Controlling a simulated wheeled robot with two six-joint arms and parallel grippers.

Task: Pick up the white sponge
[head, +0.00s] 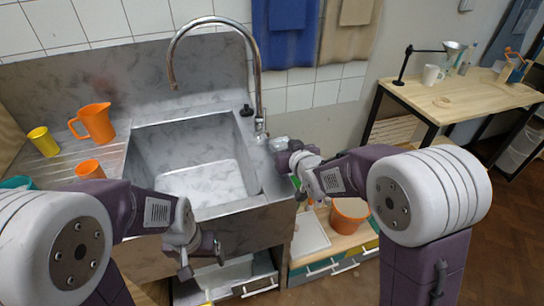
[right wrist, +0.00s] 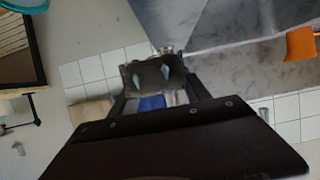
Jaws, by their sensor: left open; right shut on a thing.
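A small pale thing, which I take to be the white sponge (head: 279,143), shows at the tips of my right gripper (head: 286,152), by the right rim of the sink (head: 262,165). My right gripper is shut on it; the fingers hide much of it. In the right wrist view the jaws (right wrist: 160,75) are seen from behind and the held thing is hard to make out. My left gripper (head: 203,262) is open and empty, in front of the sink cabinet.
The tall curved faucet (head: 258,90) rises just behind my right gripper. An orange pitcher (head: 95,122), a yellow cup (head: 43,141) and an orange cup (head: 89,169) stand on the left drainboard. An orange pot (head: 348,215) stands low at right. A wooden table (head: 460,98) is further right.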

